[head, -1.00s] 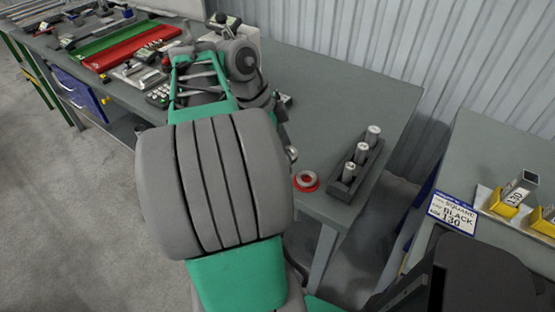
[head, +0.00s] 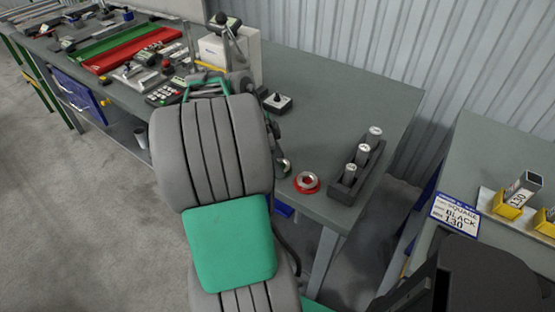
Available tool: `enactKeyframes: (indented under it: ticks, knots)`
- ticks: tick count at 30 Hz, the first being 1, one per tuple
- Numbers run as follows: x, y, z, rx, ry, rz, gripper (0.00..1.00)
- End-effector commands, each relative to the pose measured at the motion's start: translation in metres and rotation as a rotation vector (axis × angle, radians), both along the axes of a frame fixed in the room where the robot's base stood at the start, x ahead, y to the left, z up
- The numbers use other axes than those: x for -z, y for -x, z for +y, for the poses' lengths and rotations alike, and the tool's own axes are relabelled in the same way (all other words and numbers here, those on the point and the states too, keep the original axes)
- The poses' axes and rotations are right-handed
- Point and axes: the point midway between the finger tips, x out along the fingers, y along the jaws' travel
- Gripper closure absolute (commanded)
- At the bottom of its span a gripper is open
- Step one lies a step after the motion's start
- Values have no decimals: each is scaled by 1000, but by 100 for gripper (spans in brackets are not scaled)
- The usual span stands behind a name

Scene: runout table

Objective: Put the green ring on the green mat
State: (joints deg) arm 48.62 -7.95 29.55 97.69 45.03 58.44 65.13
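I cannot make out a green ring in the head view. A long flat green strip (head: 108,42) lies at the back left of the long table, beside a red one; I cannot tell whether it is the green mat. My grey and green arm fills the middle of the view. My gripper is mostly hidden behind it; only dark and metallic parts (head: 284,166) show at the arm's right edge, above the table. I cannot see the fingertips or whether anything is held.
A red ring-shaped piece with a grey centre (head: 307,182) lies near the table's front edge. A dark rack (head: 345,190) with upright metal cylinders stands right of it. A black-topped switch box (head: 277,103) sits behind my arm. The table's back right is bare.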

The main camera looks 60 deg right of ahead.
Motion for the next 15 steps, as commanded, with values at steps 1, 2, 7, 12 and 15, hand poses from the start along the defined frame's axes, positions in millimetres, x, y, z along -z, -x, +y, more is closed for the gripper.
enactKeyframes:
  ticks: [1, 2, 7, 12, 15]
  knots:
    - [0, 0, 0, 0, 0, 0, 42]
    - [0, 0, 0, 0, 0, 0, 40]
    - [0, 0, 0, 0, 0, 0, 30]
    - [-1, 0, 0, 0, 0, 0, 30]
    - [-8, 0, 0, 0, 0, 0, 30]
